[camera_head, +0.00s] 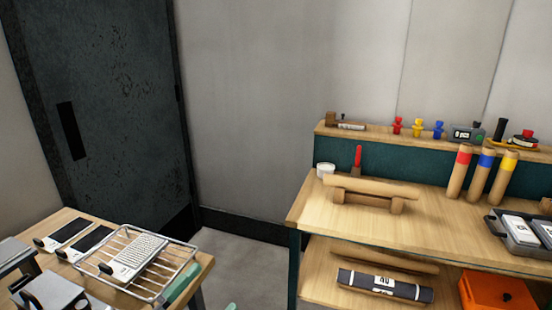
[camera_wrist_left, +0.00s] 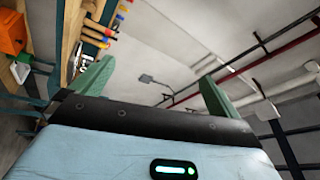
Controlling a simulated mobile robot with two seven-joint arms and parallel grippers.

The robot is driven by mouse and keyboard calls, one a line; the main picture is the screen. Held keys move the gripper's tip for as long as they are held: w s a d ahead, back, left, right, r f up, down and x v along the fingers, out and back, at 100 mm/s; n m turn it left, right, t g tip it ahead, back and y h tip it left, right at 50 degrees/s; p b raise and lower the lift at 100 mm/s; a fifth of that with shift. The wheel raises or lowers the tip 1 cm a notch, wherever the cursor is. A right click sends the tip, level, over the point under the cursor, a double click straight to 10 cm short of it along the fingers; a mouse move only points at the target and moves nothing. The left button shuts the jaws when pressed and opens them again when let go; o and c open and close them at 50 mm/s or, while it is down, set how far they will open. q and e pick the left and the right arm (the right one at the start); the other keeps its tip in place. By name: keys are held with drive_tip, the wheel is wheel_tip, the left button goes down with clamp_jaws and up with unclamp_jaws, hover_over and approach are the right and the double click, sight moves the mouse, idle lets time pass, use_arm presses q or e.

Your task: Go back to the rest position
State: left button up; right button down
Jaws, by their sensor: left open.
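My left gripper (camera_head: 207,293) shows only as green fingertips at the bottom edge of the head view, close to the right edge of the small table. In the left wrist view its two green fingers (camera_wrist_left: 156,70) stand wide apart with nothing between them. My right gripper is in neither view.
A small wooden table (camera_head: 210,262) at lower left bears a wire basket (camera_head: 190,268) with a grater-like tool and dark flat plates (camera_head: 68,230). A workbench (camera_head: 440,208) at right holds rolls with coloured bands (camera_head: 480,175) and a grey tray (camera_head: 505,238). Bare floor (camera_head: 245,262) lies between them.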

use_arm(q)
drive_tip(key=s+a+f+n+g+y, duration=0.4)
drive_tip(key=s+a+f+n+y, duration=0.3)
drive_tip(key=f, duration=0.3)
drive_tip(key=s+a+f+n+g+y, duration=0.3)
drive_tip(key=s+a+f+n+y, duration=0.3)
drive_tip(key=f+n, duration=0.35)
drive_tip(key=s+d+f+n+g+h, duration=0.1)
drive_tip(key=s+f+g, duration=0.35)
drive_tip(key=s, duration=0.85)
drive_tip(key=s+d+f+n+g, duration=0.1)
drive_tip(key=s+n+g, duration=0.1)
drive_tip(key=s+g, duration=0.8)
drive_tip(key=w+d+f+t+h+p, duration=0.1)
drive_tip(key=w+d+f+t+p, duration=0.1)
drive_tip(key=w+t, duration=0.5)
drive_tip(key=f+t+p, duration=0.1)
drive_tip(key=t+p, duration=0.1)
drive_tip(key=t, duration=0.4)
drive_tip(key=shift+d+f+m+h, duration=0.3)
drive_tip(key=shift+d+m+h, duration=0.05)
drive_tip(key=shift+d+h, duration=0.05)
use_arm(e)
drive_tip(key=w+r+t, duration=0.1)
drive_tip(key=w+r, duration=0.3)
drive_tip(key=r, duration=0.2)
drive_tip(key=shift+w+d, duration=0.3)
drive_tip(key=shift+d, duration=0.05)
use_arm(q)
drive_tip(key=shift+w, duration=0.1)
